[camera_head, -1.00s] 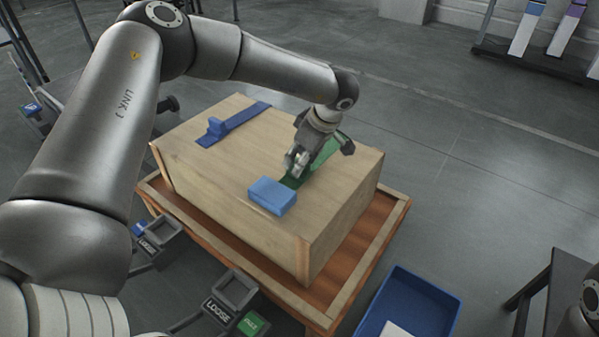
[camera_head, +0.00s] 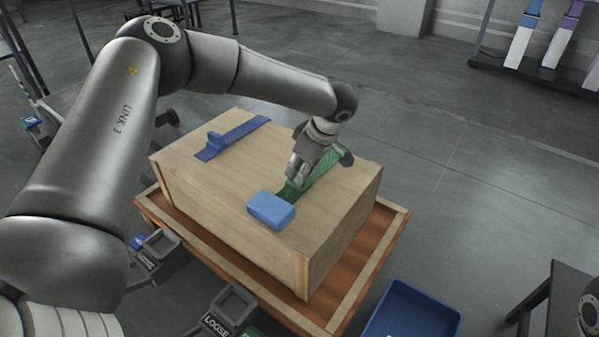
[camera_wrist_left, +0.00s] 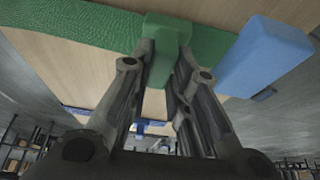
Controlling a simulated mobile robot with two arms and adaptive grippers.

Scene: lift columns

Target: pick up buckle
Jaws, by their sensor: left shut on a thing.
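The green buckle (camera_wrist_left: 166,38) is a small block on a green strap, which lies across the top of a wooden crate (camera_head: 230,175). My left gripper (camera_head: 298,178) points down over the right part of the crate top. It is shut on the green buckle, which sits between both fingers in the left wrist view (camera_wrist_left: 160,75). In the head view the fingers hide most of the buckle, and the green strap (camera_head: 325,165) shows behind them. I cannot tell whether the buckle is clear of the crate top. My right gripper is out of view.
A blue block (camera_head: 271,210) sits on the crate close to my left gripper. The crate rests on an orange-brown wooden pallet (camera_head: 345,285). A blue bin (camera_head: 415,310) stands at the lower right.

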